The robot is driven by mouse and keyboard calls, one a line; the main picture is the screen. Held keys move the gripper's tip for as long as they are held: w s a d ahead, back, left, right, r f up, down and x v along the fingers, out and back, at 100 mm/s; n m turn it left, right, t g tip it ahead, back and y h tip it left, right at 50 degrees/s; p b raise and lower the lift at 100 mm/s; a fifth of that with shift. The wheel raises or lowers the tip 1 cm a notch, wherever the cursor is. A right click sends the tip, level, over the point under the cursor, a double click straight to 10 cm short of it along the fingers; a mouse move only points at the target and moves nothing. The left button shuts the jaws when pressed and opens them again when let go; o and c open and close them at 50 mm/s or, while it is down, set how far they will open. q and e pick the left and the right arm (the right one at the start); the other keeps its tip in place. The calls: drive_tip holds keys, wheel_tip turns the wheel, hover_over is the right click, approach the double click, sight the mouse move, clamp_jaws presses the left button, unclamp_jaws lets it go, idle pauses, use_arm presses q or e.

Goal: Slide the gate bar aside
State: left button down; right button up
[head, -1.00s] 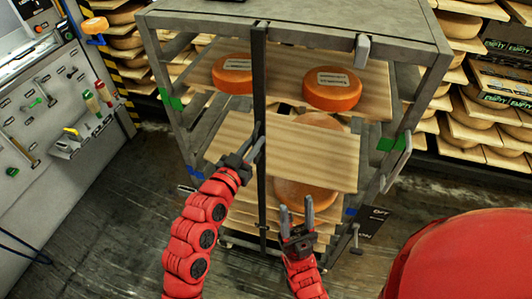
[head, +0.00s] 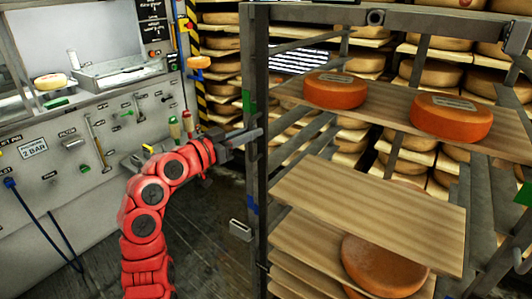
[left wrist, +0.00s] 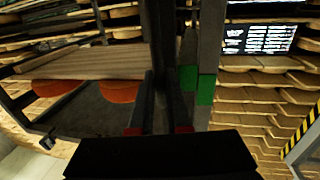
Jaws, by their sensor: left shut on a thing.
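The gate bar (head: 261,200) is a dark upright bar at the front of the grey cheese rack (head: 430,19). It stands at the rack's left side, beside the left post with green tape. My left gripper (head: 250,137) reaches in from the left and is shut on the bar at about mid height. In the left wrist view the bar (left wrist: 161,50) rises between the fingers, close to the green-taped post (left wrist: 206,75). The exact gap between bar and post is hard to tell. My right gripper is out of view.
Two orange cheese wheels (head: 336,90) (head: 451,116) sit on an upper board. A lower board (head: 365,215) juts forward above another wheel (head: 385,262). The rack's front is clear of the bar. A grey panel with tools (head: 60,150) stands at left.

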use_arm(q)
drive_tip(key=shift+w+a, duration=0.2)
drive_tip(key=shift+a, duration=0.15)
drive_tip(key=shift+r, duration=0.1)
drive_tip(key=c, duration=1.1)
unclamp_jaws()
drive_tip(key=shift+w, duration=0.1)
drive_tip(key=shift+o, duration=1)
drive_tip(key=shift+a, duration=0.1)
drive_tip(key=b+v, duration=0.1)
drive_tip(key=v, duration=1.6)
drive_tip(key=shift+b, duration=0.3)
drive_tip(key=shift+a, duration=0.15)
